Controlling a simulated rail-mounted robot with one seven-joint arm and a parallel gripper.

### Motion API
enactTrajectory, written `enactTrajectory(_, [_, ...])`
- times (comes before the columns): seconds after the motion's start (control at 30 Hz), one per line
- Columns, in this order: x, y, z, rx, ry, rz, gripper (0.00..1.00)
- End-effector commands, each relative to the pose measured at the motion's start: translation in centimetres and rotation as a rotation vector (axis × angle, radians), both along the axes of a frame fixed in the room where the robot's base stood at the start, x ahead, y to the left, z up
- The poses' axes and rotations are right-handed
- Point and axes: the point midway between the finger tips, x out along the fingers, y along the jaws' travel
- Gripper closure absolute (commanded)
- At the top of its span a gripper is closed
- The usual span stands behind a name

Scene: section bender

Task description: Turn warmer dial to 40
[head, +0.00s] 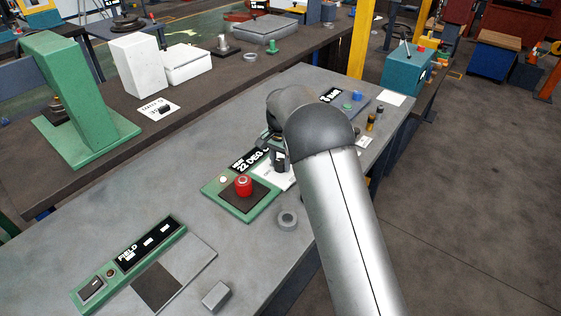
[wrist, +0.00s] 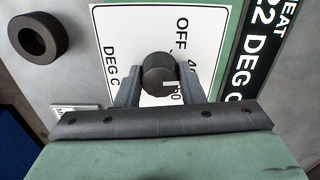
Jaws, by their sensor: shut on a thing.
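The warmer dial (wrist: 158,68) is a dark round knob on a white scale plate (wrist: 115,25) in the wrist view. The plate reads OFF, a partly covered number starting with 4, another partly covered number, and DEG C. A short white mark on the knob lies towards its lower right side. My gripper (wrist: 159,78) is shut on the dial, one finger on each side. In the head view my gripper (head: 278,156) is at the plate, largely hidden by my arm. The green-based warmer (head: 262,205) has a red knob-like piece (head: 243,186) and a display reading 22 DEG C.
A grey ring (head: 287,219) lies on the bench near the warmer; the wrist view shows a dark ring (wrist: 38,38). A FIELD panel (head: 135,258) and a small grey block (head: 216,296) are at the front left. Small brass-coloured pieces (head: 371,122) stand at the right.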

Motion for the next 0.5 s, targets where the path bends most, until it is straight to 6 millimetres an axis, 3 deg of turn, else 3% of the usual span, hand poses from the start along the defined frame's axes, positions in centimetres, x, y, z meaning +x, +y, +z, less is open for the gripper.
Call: enactTrajectory(0.5, [0.09,-0.02,0.15,0.000,-0.004,-0.098,0.88])
